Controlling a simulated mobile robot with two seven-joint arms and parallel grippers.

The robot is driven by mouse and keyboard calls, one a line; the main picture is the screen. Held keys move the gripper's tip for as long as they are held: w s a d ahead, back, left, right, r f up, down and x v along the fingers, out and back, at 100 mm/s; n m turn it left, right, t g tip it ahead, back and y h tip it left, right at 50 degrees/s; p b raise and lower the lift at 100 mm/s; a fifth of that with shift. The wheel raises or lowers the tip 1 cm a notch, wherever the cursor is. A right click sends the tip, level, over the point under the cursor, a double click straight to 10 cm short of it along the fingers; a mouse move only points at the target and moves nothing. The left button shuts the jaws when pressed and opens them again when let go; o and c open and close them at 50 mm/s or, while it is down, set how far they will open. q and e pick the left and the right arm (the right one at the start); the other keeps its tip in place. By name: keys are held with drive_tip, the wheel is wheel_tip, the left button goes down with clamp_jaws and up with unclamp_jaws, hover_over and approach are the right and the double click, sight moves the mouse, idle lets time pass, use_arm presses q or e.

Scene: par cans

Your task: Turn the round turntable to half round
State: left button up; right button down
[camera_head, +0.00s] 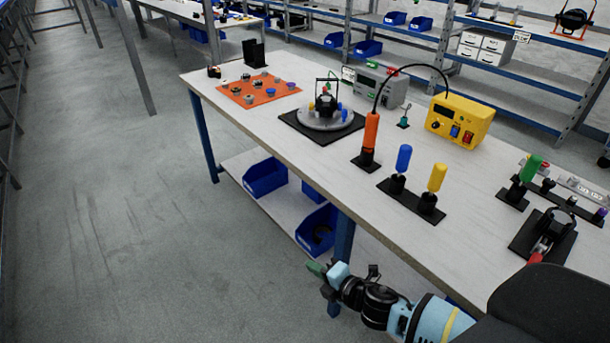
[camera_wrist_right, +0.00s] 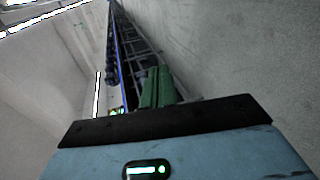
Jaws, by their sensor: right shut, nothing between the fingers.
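The round turntable (camera_head: 309,122) is a grey disc on a black square base on the workbench, in the middle of the head view. A black par can (camera_head: 325,104) stands on it, with blue, yellow and other small coloured parts around. My right gripper (camera_head: 316,268) is low in front of the bench's near edge, well away from the turntable. It is shut and empty. In the right wrist view its green fingers (camera_wrist_right: 156,88) are together, with only floor and shelving beyond. My left gripper does not show.
The workbench (camera_head: 236,132) carries an orange mat (camera_head: 258,90) with small parts left of the turntable. To its right stand an orange-handled tool (camera_head: 370,135), blue and yellow handles, and a yellow power box (camera_head: 458,120). Blue bins (camera_head: 265,177) sit on the shelf below. The floor at left is clear.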

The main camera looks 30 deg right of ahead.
drive_tip(key=s+a+f+m+g+b, duration=0.15)
drive_tip(key=s+a+f+m, duration=0.25)
drive_tip(key=s+f+m, duration=0.5)
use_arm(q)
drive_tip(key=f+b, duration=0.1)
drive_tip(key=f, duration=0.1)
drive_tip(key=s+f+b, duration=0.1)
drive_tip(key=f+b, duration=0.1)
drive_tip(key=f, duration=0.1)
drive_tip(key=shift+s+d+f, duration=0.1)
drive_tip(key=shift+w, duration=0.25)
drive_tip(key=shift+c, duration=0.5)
use_arm(e)
drive_tip(key=s+f+m+g, duration=0.1)
drive_tip(key=s+m, duration=0.3)
drive_tip(key=s, duration=0.6)
drive_tip(key=s+f+m+g+h, duration=0.1)
drive_tip(key=s+m, duration=0.3)
drive_tip(key=s, duration=0.7)
drive_tip(key=s+a+f+m+g+h, duration=0.1)
drive_tip(key=s+f+m+g, duration=0.2)
drive_tip(key=s, duration=0.7)
drive_tip(key=shift+s+m+g, duration=0.2)
drive_tip(key=shift+m+g, duration=0.15)
drive_tip(key=shift+m, duration=0.15)
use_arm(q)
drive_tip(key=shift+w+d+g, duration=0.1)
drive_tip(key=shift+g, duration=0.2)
use_arm(e)
drive_tip(key=shift+f, duration=0.1)
